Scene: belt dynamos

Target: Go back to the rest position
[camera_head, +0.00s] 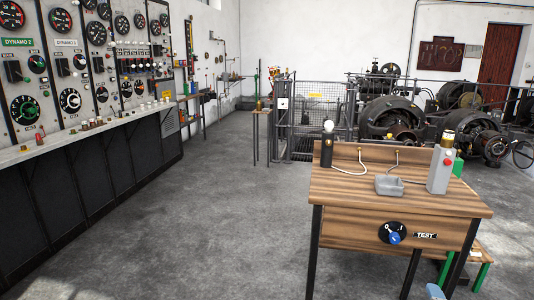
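Neither of my grippers can be made out in the head view. A small pale blue rounded piece (435,291) shows at the bottom edge, right of the middle; I cannot tell what it belongs to. The wooden test table (345,205) stands at the right. On it are a black lamp holder with a white bulb (327,143), a grey tray (389,186) and a grey upright device (440,170) with a red button and a brass top. A black dial with a blue knob (393,233) sits on its front beside a TEST label (424,235).
A long switchboard with gauges (70,70) and a grey counter ledge (95,132) runs along the left. Dark dynamo machines (395,115) stand behind a mesh fence (317,108). A green-legged bench (483,270) is at the lower right. The concrete floor (220,215) between switchboard and table is clear.

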